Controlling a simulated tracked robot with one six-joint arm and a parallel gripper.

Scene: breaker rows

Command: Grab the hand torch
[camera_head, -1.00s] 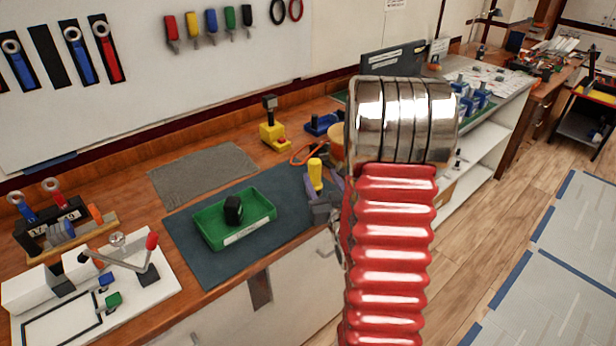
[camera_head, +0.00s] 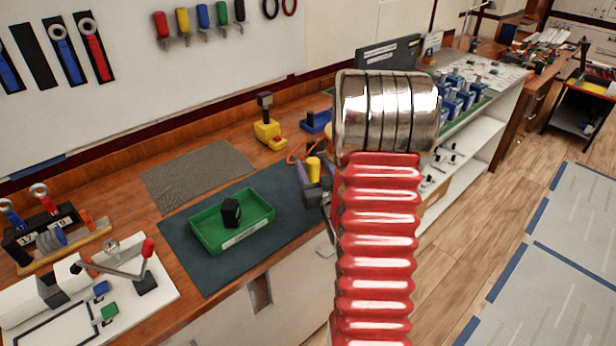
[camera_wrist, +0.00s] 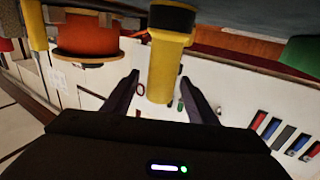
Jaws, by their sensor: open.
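The hand torch is yellow with a dark head. In the head view the torch (camera_head: 313,166) stands near the right end of the dark mat, partly hidden by my gripper (camera_head: 315,186). In the wrist view, which looks upside down, the torch (camera_wrist: 165,55) lies between the two dark fingers of my gripper (camera_wrist: 160,80). The fingers are apart, with a gap showing on each side of the yellow body. My gripper is open. My arm hides the area just right of the torch in the head view.
A green tray (camera_head: 205,232) holding a black block (camera_head: 231,212) sits on the mat (camera_head: 190,262), left of the torch. A yellow device (camera_head: 269,132) stands behind. An orange spool (camera_wrist: 85,38) is beside the torch in the wrist view. The grey cloth (camera_head: 195,173) is bare.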

